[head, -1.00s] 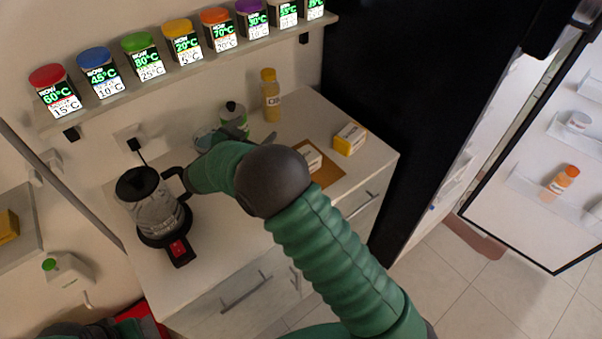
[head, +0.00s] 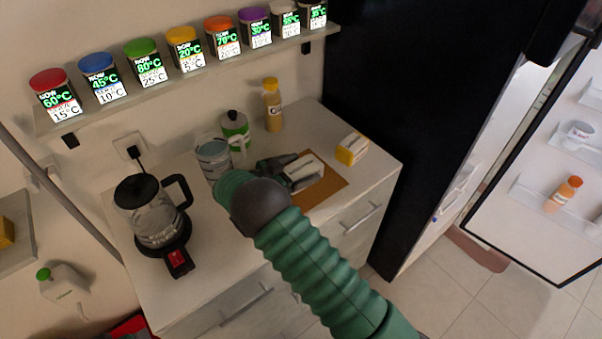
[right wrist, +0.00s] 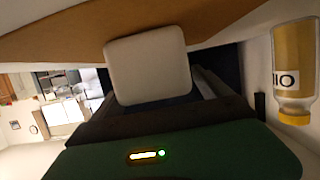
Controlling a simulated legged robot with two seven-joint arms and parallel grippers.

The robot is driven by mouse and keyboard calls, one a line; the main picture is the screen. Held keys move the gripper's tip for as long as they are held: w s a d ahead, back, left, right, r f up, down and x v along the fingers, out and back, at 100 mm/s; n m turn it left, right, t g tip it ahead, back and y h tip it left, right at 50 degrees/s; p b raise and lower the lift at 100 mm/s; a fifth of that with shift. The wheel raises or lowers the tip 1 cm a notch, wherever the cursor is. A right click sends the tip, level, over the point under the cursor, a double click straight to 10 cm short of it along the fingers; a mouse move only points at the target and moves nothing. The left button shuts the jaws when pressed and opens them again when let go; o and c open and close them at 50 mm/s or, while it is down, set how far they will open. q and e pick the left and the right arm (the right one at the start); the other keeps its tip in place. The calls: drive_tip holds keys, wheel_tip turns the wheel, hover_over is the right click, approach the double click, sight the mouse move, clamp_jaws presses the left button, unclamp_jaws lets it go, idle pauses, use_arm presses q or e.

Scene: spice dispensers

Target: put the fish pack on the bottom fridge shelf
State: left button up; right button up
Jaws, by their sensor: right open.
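A pale pack (head: 305,170), which I take to be the fish pack, lies on the brown board (head: 325,190) on the counter. Its label cannot be read. My right gripper (head: 287,170) is open at the pack's left end, low over the board. In the right wrist view the pale pack (right wrist: 148,64) shows close in front of the gripper; I cannot tell whether the fingers touch it. My left gripper is not in view. The fridge (head: 500,130) stands open at the right; its bottom shelf cannot be made out.
A yellow-and-white box (head: 352,148) sits right of the board. A yellow bottle (head: 273,105), a green-and-white container (head: 235,128) and a glass jug (head: 213,157) stand behind. A kettle (head: 155,215) stands at left. The fridge door (head: 535,215) holds an orange-capped bottle (head: 563,194).

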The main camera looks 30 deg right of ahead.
drive_tip(key=shift+d, duration=0.2)
drive_tip(key=c, duration=1.1)
clamp_jaws()
